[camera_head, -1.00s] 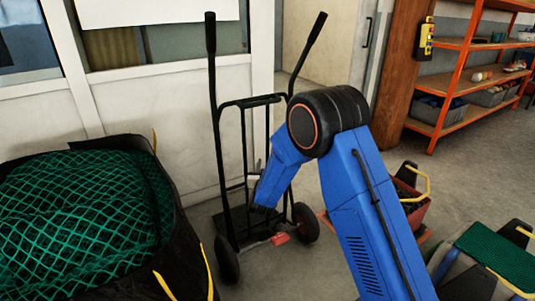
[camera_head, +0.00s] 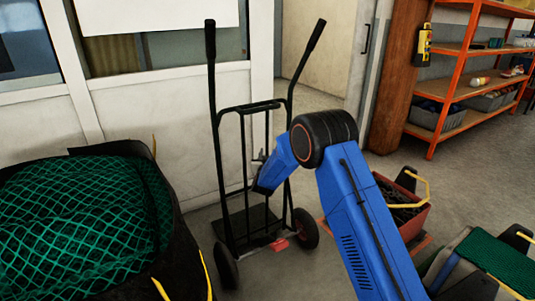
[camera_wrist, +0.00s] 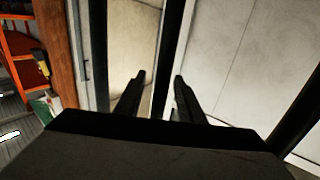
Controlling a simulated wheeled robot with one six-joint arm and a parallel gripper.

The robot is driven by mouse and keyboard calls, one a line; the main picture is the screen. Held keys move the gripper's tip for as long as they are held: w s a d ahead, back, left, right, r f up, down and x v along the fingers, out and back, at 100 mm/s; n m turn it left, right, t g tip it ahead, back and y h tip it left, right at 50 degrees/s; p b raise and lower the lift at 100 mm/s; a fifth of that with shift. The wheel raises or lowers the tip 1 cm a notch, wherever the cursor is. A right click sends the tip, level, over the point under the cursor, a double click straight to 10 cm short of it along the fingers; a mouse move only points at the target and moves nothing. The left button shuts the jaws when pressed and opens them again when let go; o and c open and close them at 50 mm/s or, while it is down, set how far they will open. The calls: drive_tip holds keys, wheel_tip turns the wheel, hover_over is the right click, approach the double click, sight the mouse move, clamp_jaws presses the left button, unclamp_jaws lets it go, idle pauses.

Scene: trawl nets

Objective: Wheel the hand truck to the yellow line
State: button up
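The black hand truck (camera_head: 218,170) stands upright in the middle left of the head view, with two tall handles, a cross bar, a toe plate and two dark wheels. My gripper (camera_head: 258,157) is at its frame, below the cross bar, partly hidden by my blue arm. In the wrist view my gripper (camera_wrist: 159,77) has its two fingers apart. A dark upright bar of the hand truck (camera_wrist: 170,50) runs between them in the picture; whether they touch it I cannot tell. No yellow line shows in either view.
A black bag of green net (camera_head: 75,225) stands close left of the hand truck. A pale wall (camera_head: 165,125) is behind it. A red crate (camera_head: 405,215) and a green-topped box (camera_head: 495,262) are at right. Orange shelves (camera_head: 465,65) stand at the back right, with grey floor before them.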

drive_tip(key=shift+w, duration=0.45)
clamp_jaws()
idle(1.2)
